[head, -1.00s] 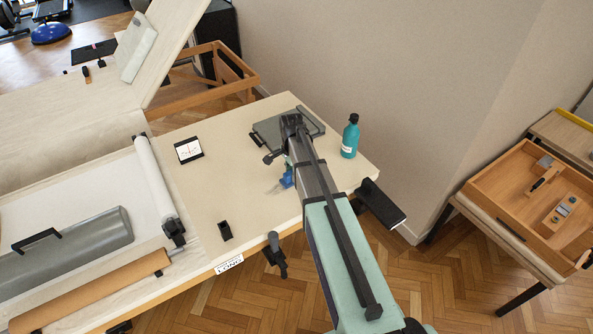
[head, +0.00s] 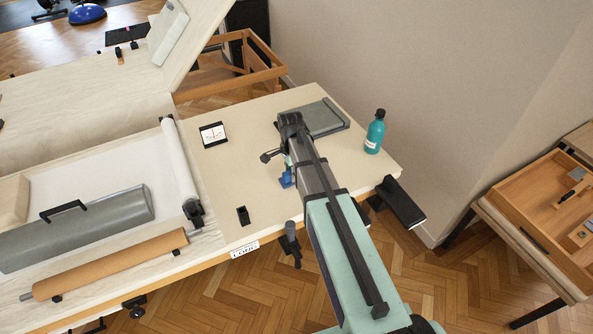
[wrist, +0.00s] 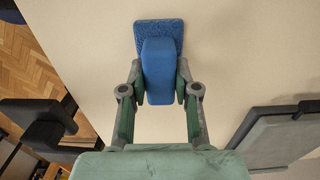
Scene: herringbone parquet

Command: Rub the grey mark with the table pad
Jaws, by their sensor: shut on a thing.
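The table pad is blue, with a block handle (wrist: 158,70) and a flat, rough-textured face (wrist: 170,30) beyond it in the wrist view. My gripper (wrist: 160,88) is shut on the handle, one finger on each side. In the head view the blue pad (head: 286,180) shows low beside my arm, over the pale tabletop (head: 230,180). I cannot tell whether the pad touches the top. I cannot make out the grey mark in either current view; my arm and the pad cover part of the tabletop.
A grey framed panel (head: 325,117) lies just right of my wrist. A teal bottle (head: 375,132) stands near the right corner. A small white card (head: 213,134) and a black block (head: 243,215) sit to the left. The tabletop between them is mostly clear.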

